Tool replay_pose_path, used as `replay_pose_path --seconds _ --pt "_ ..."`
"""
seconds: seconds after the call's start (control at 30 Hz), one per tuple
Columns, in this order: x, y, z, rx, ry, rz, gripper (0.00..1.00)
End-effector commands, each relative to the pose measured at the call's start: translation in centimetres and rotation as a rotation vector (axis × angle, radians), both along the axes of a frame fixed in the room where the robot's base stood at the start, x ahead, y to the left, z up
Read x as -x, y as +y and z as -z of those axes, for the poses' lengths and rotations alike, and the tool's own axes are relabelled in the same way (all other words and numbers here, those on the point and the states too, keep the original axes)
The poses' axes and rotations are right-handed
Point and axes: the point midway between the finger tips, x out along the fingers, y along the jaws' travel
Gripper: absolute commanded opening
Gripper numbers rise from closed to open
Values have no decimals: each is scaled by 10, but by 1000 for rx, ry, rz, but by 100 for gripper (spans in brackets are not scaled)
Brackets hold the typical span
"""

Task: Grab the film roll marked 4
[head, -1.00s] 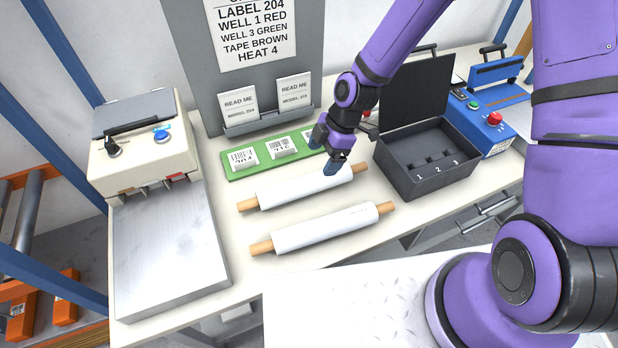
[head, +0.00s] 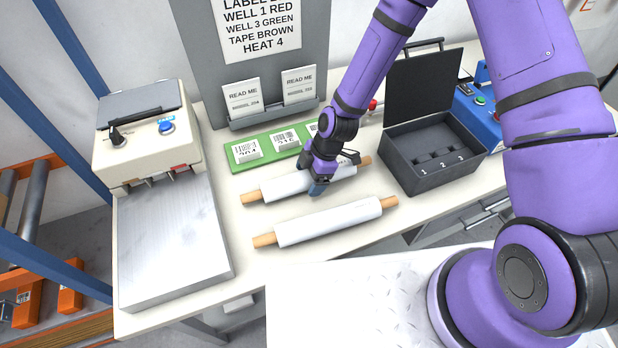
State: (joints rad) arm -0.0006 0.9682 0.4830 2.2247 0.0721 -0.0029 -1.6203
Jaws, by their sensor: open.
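Two white film rolls on wooden cores lie side by side on the table. The back roll (head: 282,187) is under my gripper (head: 312,177). The front roll (head: 328,222) lies nearer the table's front edge, apart from the gripper. My gripper is open and points down at the middle of the back roll, with its fingers at either side of it. I cannot tell whether they touch it. The gripper hides part of this roll. Small print shows near its right end, but I cannot read which roll is marked 4.
A green board (head: 264,150) with label stacks lies behind the rolls. A heat sealer with a metal plate (head: 172,243) stands at the left. An open black case (head: 425,181) with numbered wells stands at the right, and a blue device (head: 487,112) behind it.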

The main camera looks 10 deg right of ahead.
Motion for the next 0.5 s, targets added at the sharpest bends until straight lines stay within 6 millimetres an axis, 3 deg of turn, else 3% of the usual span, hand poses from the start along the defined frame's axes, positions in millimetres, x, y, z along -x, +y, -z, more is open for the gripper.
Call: replay_pose_path --seconds 0.3,0.37,0.5 --pt "1 2 5 0 0 0 86" --pt "1 2 5 0 0 0 75" --pt "1 2 5 0 0 0 43"
